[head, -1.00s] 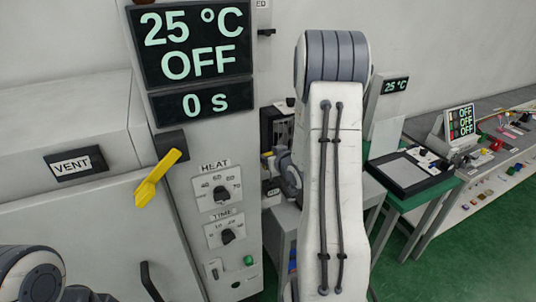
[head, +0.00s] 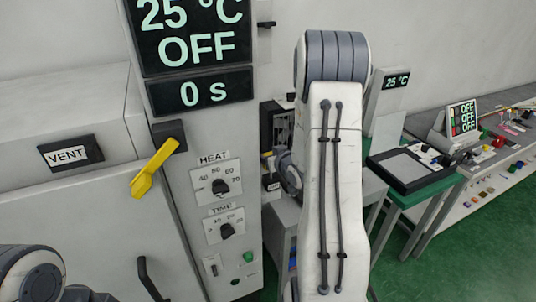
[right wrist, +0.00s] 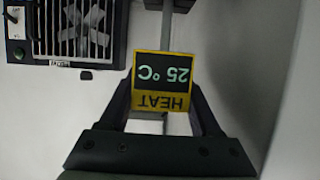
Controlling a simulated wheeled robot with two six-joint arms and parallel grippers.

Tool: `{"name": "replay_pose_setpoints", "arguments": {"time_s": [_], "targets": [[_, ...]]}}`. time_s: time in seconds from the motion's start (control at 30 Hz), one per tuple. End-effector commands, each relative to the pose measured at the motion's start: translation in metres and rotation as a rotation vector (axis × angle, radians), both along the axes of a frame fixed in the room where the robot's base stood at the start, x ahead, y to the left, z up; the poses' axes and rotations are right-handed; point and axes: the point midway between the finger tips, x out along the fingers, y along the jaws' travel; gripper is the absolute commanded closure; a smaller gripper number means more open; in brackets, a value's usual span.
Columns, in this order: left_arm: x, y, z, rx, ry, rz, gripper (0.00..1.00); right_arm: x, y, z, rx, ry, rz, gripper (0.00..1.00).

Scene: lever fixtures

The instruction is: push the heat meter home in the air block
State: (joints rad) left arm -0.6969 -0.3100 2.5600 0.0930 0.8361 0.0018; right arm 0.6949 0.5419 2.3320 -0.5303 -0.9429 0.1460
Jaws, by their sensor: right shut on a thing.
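The heat meter (right wrist: 163,80) is a small block with a yellow edge, a dark "25 °C" screen and a yellow "HEAT" label, upside down in the right wrist view. My right gripper (right wrist: 164,108) is shut on it, with dark fingers at both sides. In the head view my right arm hides most of that gripper and the meter. A dark-framed box with a grille and fan (right wrist: 80,28), which looks like the air block, is beyond the meter at upper left. It also shows in the head view (head: 270,125). My left gripper is not in view.
A large grey cabinet panel (head: 240,265) with dials and a display stands left of my right arm. A yellow lever (head: 154,167) sticks out from it. Benches (head: 420,205) stand at right.

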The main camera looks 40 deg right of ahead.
Motion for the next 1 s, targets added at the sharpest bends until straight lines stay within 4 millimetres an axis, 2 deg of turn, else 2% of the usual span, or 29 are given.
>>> {"name": "replay_pose_setpoints", "arguments": {"time_s": [0.77, 0.8, 0.87, 0.9, 1.0], "targets": [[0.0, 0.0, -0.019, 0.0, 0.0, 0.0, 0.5, 0.0, 0.0, -0.021, 0.0, 0.0, 0.0, 0.9], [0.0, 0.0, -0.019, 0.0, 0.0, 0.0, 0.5, 0.0, 0.0, -0.02, 0.0, -0.001, 0.0, 0.28], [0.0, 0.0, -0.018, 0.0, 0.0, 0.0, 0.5, 0.0, 0.0, -0.019, 0.0, 0.0, 0.0, 0.05], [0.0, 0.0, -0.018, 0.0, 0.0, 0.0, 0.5, 0.0, 0.0, -0.019, 0.0, 0.0, 0.0, 0.01], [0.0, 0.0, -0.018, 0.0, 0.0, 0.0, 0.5, 0.0, 0.0, -0.019, 0.0, 0.0, 0.0, 0.01]]}}
